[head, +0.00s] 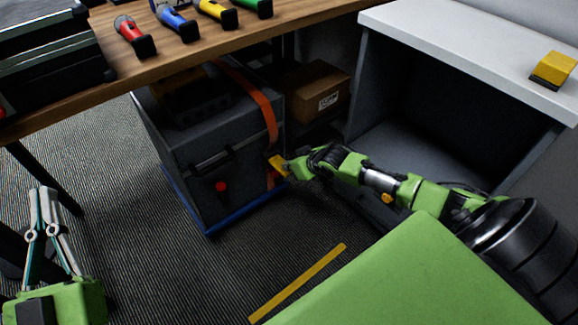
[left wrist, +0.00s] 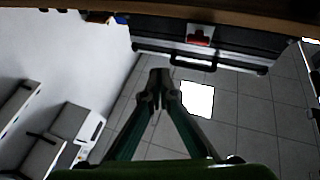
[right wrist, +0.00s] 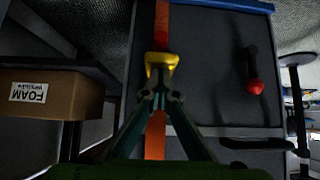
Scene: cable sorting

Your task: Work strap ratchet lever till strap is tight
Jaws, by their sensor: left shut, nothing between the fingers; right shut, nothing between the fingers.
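A dark grey case (head: 205,190) stands on a blue base under the wooden table. An orange strap (head: 262,100) runs over its top and down its front; the strap shows upright in the right wrist view (right wrist: 162,22). The yellow ratchet lever (right wrist: 161,62) sits on the strap and shows in the head view (head: 277,162). My right gripper (right wrist: 160,95) is shut and empty, its fingertips right at the lever; I cannot tell whether they touch. My left gripper (head: 45,195) is shut and empty, pointing up at the left, away from the case.
A red knob (head: 222,187) sticks out of the case front. A cardboard box (head: 315,92) stands behind. A grey-white cabinet (head: 440,50) is at right, with a yellow block (head: 553,70) on top. Several coloured tools and a black toolbox (head: 50,55) are on the table (head: 180,55).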

